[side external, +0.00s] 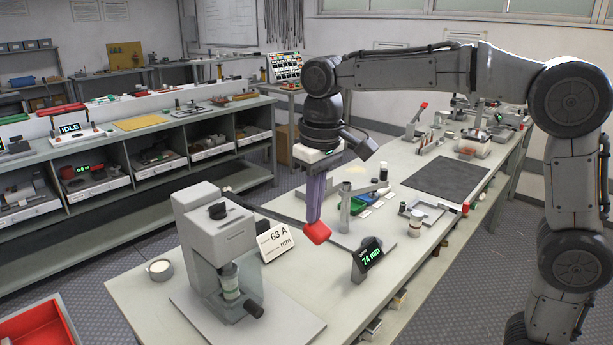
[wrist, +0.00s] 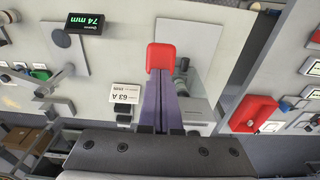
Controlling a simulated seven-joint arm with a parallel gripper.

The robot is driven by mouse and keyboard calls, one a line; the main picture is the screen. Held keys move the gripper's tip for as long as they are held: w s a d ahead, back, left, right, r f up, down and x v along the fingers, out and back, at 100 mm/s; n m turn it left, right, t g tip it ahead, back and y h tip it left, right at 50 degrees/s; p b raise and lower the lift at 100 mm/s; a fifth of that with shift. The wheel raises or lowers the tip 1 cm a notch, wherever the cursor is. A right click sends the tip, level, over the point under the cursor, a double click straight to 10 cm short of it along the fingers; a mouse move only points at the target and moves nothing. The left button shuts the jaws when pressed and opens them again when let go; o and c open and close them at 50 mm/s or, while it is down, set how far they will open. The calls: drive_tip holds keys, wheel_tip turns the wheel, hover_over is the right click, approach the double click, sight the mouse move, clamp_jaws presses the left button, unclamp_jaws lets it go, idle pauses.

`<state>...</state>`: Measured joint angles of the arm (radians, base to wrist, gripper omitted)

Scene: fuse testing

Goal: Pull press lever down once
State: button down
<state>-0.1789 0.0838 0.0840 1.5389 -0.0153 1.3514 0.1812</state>
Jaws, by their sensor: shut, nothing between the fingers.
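A grey press (side external: 205,235) stands on a flat base plate at the front left of the bench. A black knobbed handle (side external: 253,311) sticks out low at its front, and a black knob (side external: 217,211) sits on top. A pale cylinder (side external: 229,281) stands inside the press, behind a clear guard. My gripper (side external: 316,232) is shut and hangs right of the press.
A "63 A" card (side external: 275,241) stands between press and gripper. A "74 mm" display (side external: 367,258) stands to the right. An upright grey stand (side external: 344,215) is close behind my gripper. A red bin (side external: 38,322) is at the lower left.

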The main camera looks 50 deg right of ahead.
wheel_tip(320, 180, up, 8)
drive_tip(key=w, duration=0.1)
drive_tip(key=shift+w, duration=0.35)
idle(0.5)
idle(0.3)
wheel_tip(320, 180, up, 7)
drive_tip(key=w, duration=0.1)
idle(0.6)
